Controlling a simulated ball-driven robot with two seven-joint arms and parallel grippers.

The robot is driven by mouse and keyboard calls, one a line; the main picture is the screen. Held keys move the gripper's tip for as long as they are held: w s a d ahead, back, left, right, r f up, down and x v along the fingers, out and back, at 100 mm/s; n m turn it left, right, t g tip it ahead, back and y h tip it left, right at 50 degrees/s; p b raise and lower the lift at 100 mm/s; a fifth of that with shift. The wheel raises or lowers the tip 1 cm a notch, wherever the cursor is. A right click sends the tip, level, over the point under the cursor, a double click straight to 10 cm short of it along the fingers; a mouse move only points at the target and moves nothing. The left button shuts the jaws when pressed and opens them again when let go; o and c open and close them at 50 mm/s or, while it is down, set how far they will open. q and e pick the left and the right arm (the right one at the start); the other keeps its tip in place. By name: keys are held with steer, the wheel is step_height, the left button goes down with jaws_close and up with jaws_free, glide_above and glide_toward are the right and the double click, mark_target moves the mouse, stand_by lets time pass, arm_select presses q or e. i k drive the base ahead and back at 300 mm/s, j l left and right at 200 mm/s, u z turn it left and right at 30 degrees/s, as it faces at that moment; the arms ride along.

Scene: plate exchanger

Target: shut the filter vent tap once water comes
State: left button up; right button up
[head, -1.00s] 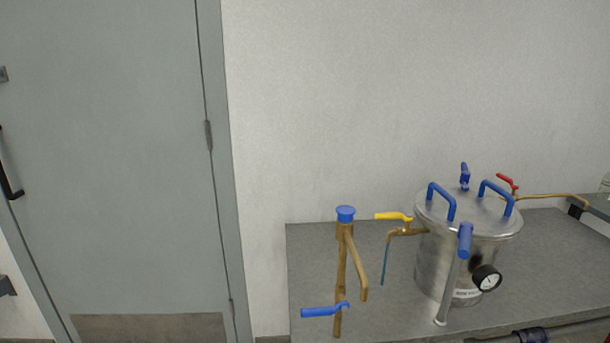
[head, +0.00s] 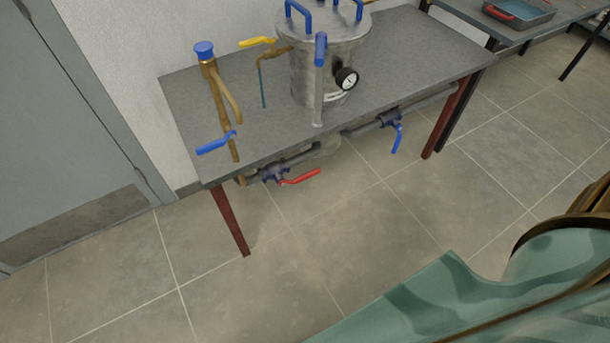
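The steel filter vessel (head: 307,75) stands on the grey bench, its lid cut off by the top edge of the head view. A yellow-handled tap (head: 257,42) with a brass spout sits on its left side. A thin blue line (head: 262,88), which looks like water, hangs from that spout down to the bench. I cannot tell for sure which tap is the vent. The red-handled tap on the lid is out of view now. A pressure gauge (head: 346,78) is on the vessel's front. Neither gripper is in view.
Left of the vessel is a brass standpipe (head: 218,100) with a blue lever (head: 215,143). Under the bench's (head: 420,62) front edge runs a pipe with a red-handled valve (head: 300,177) and a blue-handled valve (head: 396,138). A second table with a tray (head: 520,14) stands top right. Floor in front is clear.

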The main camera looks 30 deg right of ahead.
mark_target(271, 39)
steer(key=i+j+z, duration=0.1)
steer(key=z, duration=0.4)
steer(key=j+z, duration=0.45)
steer(key=i+j+z, duration=0.1)
steer(key=z, duration=0.4)
